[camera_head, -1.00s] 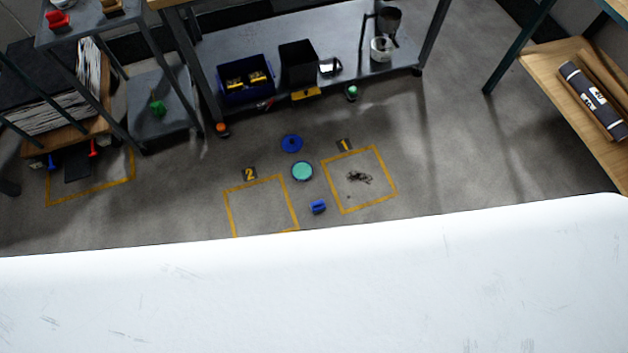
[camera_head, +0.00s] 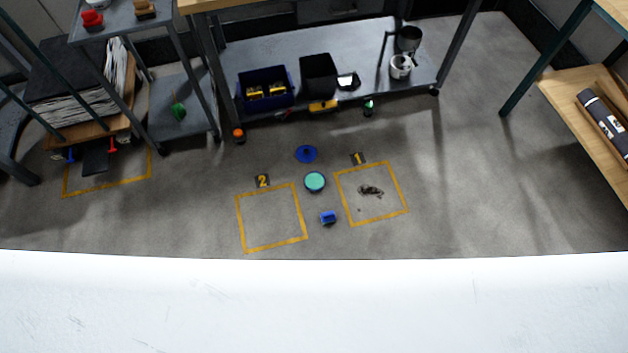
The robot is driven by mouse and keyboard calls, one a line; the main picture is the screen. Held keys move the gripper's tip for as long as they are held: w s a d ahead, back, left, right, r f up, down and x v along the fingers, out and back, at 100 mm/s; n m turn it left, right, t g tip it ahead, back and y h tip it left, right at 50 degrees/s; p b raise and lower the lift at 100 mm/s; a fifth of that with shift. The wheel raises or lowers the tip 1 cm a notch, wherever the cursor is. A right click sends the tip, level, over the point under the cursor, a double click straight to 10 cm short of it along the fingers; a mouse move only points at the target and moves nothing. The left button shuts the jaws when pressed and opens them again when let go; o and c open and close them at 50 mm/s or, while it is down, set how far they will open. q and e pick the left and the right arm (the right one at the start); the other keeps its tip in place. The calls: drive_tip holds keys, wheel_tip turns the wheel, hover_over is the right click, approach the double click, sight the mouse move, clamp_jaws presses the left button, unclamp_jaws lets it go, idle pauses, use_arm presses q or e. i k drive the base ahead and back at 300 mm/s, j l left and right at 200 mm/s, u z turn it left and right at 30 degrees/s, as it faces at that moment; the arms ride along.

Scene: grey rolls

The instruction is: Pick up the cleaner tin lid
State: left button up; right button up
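A flat blue disc (camera_head: 306,154), which looks like the cleaner tin lid, lies on the floor between the shelf and the marked squares. Just below it stands a round tin (camera_head: 315,182) with a teal top and dark rim, apart from the disc. A small blue block-like object (camera_head: 328,217) lies further down between the two squares. Neither of my grippers is in view. The things are too small to show detail.
Yellow-outlined squares marked 2 (camera_head: 262,181) and 1 (camera_head: 358,159) flank the tin; dark debris (camera_head: 370,191) lies in square 1. A metal shelf (camera_head: 340,45) holds a blue bin (camera_head: 266,89) and black bin (camera_head: 319,74). Open floor (camera_head: 460,190) lies right.

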sight(306, 154)
drive_tip(key=i+j+z, duration=0.15)
drive_tip(key=z, duration=0.3)
drive_tip(key=i+j+z, duration=0.2)
drive_tip(key=z, duration=0.3)
